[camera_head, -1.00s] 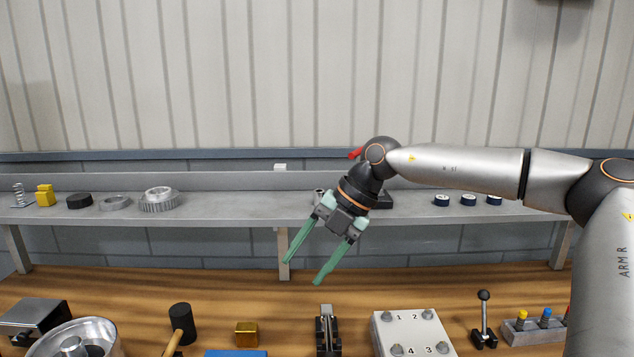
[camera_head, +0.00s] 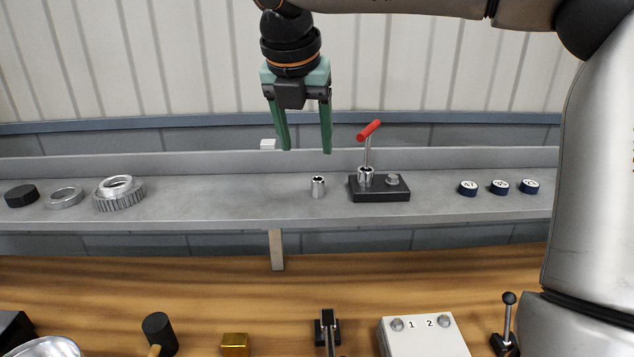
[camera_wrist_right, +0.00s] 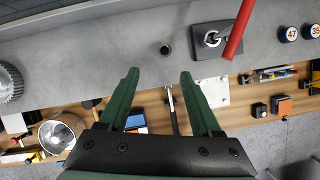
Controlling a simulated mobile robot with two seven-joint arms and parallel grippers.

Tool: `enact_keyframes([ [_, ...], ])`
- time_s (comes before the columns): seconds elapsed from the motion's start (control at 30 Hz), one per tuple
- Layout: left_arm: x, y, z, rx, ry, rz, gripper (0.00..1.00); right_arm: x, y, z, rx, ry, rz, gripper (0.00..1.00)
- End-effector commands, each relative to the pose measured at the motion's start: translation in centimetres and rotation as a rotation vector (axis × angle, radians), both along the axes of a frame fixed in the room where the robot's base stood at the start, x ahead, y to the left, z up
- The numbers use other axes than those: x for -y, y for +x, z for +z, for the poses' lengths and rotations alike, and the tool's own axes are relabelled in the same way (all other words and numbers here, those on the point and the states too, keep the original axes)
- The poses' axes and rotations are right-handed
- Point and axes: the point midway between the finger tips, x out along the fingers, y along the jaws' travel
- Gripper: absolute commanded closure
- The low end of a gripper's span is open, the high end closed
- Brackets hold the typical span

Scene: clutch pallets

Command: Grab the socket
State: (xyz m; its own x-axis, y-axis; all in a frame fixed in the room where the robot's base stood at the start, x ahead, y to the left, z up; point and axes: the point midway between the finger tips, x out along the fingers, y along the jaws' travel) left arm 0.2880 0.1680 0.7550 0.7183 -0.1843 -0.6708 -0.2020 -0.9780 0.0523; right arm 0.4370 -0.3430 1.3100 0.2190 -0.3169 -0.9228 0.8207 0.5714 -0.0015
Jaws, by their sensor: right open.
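A small silver socket (camera_head: 318,187) stands upright on the grey shelf, left of a black block. From above in the right wrist view, the socket (camera_wrist_right: 165,49) is a small dark ring beyond the fingertips. My right gripper (camera_head: 306,151) points down with its green fingers apart and empty. It is above the shelf, its fingertips higher than the socket in the head view. In the right wrist view the right gripper (camera_wrist_right: 159,73) has the socket ahead of the gap between its fingers, not between them. My left gripper is not in view.
The black block (camera_head: 378,195) beside the socket carries a metal fitting and an upright red-handled tool (camera_head: 369,131). Blue round pieces (camera_head: 499,188) stand further right, a gear (camera_head: 119,199) left. The shelf around the socket is clear. A wooden bench (camera_head: 120,285) lies below.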

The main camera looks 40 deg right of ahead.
Motion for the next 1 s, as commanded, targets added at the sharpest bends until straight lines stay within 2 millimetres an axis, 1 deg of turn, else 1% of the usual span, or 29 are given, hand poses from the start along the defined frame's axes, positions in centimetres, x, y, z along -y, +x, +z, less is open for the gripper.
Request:
enact_keyframes([
  [0.03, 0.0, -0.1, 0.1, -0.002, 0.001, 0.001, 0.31, 0.4, 0.2, -1.0, -0.005, 0.003, -0.001, 0.35],
  [0.1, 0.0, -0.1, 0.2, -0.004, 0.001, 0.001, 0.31, 0.8, 0.4, -2.2, -0.005, 0.003, 0.001, 0.35],
  [0.2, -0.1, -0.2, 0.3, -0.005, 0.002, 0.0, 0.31, 1.2, 0.8, -3.5, -0.004, 0.003, 0.001, 0.35],
  [0.37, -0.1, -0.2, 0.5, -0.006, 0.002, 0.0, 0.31, 1.6, 1.0, -4.5, -0.003, 0.003, 0.001, 0.35],
  [0.47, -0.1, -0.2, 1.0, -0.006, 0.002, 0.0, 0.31, 2.2, 1.1, -5.2, -0.003, 0.005, 0.0, 0.35],
  [0.6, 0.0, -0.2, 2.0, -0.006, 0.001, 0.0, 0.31, 3.5, 1.4, -7.0, -0.005, 0.008, 0.001, 0.35],
  [0.7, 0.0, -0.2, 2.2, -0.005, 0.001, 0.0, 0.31, 3.9, 1.7, -8.3, -0.004, 0.005, 0.001, 0.35],
  [0.8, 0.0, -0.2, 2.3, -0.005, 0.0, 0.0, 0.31, 4.1, 1.8, -8.9, -0.002, 0.003, 0.002, 0.35],
  [1.0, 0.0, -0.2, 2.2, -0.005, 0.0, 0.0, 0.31, 4.1, 1.9, -9.0, -0.001, 0.003, 0.002, 0.35],
])
